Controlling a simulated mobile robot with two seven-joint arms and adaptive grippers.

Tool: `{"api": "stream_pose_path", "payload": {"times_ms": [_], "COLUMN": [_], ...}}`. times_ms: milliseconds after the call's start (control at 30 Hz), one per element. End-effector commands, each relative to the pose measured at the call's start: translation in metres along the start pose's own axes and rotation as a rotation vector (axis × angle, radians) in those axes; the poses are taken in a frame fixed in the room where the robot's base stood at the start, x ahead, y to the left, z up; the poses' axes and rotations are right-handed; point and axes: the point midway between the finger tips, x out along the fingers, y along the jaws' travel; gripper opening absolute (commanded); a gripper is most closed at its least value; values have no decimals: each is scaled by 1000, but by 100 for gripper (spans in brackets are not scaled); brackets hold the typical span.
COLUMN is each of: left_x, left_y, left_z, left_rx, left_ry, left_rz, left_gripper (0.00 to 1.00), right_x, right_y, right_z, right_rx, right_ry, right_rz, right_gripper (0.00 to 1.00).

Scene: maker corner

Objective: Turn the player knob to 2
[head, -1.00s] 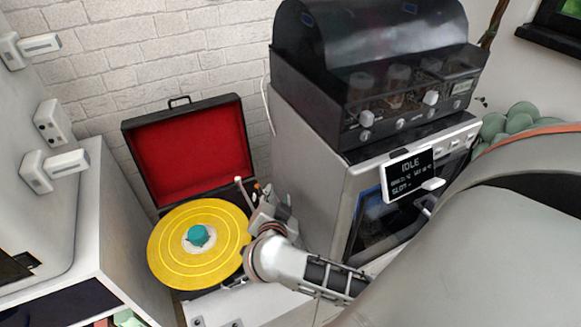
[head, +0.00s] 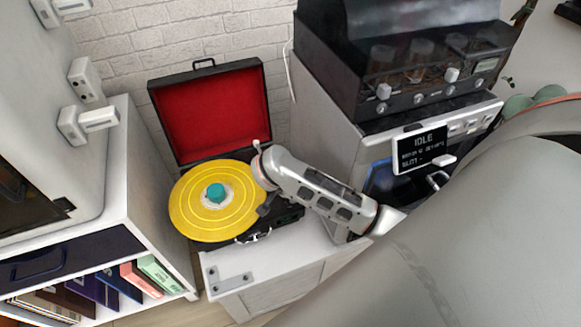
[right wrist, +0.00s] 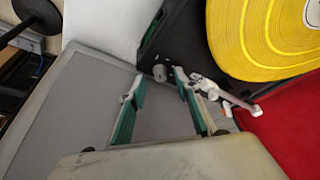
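The record player stands open, with a red-lined lid (head: 212,112) and a yellow record (head: 190,218) with a teal centre (head: 216,192). My right gripper (right wrist: 158,79) is open, its two teal-padded fingers apart. A small grey round knob (right wrist: 160,73) on the black player body (right wrist: 182,42) shows just beyond and between the fingertips; I cannot tell whether they touch it. The white tonearm (right wrist: 238,98) lies close beside one finger. In the head view my right wrist covers the player's right side and hides the knob. The knob's setting is not readable. My left gripper is not in view.
A white cabinet (head: 250,300) carries the player. To the right stands a grey appliance with a dark domed machine (head: 400,60) and a display reading IDLE (head: 422,148). A white shelf with books (head: 90,290) is at left.

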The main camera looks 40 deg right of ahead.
Motion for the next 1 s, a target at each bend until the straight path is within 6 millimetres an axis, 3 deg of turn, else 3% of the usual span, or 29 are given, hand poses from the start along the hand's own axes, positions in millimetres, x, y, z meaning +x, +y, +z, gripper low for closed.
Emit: {"api": "stream_pose_path", "payload": {"times_ms": [133,467,600,1000], "left_x": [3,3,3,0], "left_y": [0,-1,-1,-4], "left_z": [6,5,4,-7], "left_rx": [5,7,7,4], "left_ry": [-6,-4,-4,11], "left_rz": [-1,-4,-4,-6], "left_gripper": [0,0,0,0], "right_x": [14,14,14,12], "right_y": [0,-1,-1,-2], "right_z": [1,-1,-1,-1], "right_rx": [-1,2,1,38], "right_ry": [0,2,2,1], "right_rz": [0,-3,-3,11], "right_gripper": [32,32,0,0]}}
